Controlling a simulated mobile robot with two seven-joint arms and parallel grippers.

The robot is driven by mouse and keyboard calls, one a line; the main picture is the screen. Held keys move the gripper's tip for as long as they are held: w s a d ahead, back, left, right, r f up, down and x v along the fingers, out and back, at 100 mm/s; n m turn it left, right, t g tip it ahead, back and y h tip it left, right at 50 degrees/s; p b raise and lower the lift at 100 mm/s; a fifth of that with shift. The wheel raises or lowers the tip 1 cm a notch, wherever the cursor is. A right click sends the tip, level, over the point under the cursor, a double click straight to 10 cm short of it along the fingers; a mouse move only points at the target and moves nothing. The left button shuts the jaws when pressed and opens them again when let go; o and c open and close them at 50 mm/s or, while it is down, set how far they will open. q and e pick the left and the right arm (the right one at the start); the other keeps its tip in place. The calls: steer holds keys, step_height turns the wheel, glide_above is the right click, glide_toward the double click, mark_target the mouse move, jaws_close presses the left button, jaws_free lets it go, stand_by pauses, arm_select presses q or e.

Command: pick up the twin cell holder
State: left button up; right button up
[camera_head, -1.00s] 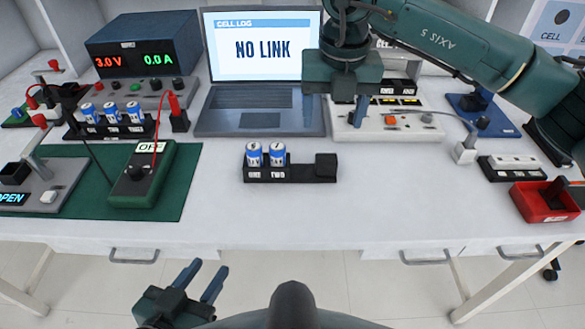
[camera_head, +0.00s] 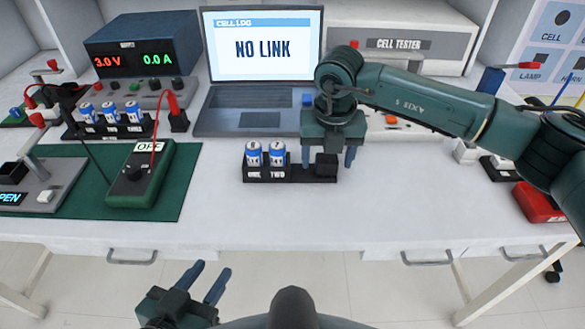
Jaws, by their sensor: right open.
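The twin cell holder (camera_head: 302,174) is a low black tray in the middle of the table. Two blue and white cells stand upright in it, a left cell (camera_head: 254,154) and a right cell (camera_head: 277,153), over labels ONE and TWO. A black block (camera_head: 326,165) rises at its right end. My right gripper (camera_head: 330,160) points down over that block, its blue fingers open, one to each side of it in the picture. I cannot tell whether they touch it. My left gripper (camera_head: 208,280) is open and empty, low in front of the table.
A laptop (camera_head: 262,50) reading NO LINK stands behind the holder. A green meter (camera_head: 143,180) on a green mat and a rack with several cells (camera_head: 108,122) are to the left. A red bin (camera_head: 537,204) is at the right. The table front is clear.

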steer(key=shift+f, duration=0.35)
steer(key=shift+w+r, duration=0.1)
steer(key=c, duration=1.1)
step_height(320, 180, up, 10)
steer(key=shift+r+p, duration=0.1)
steer(key=shift+p, duration=0.3)
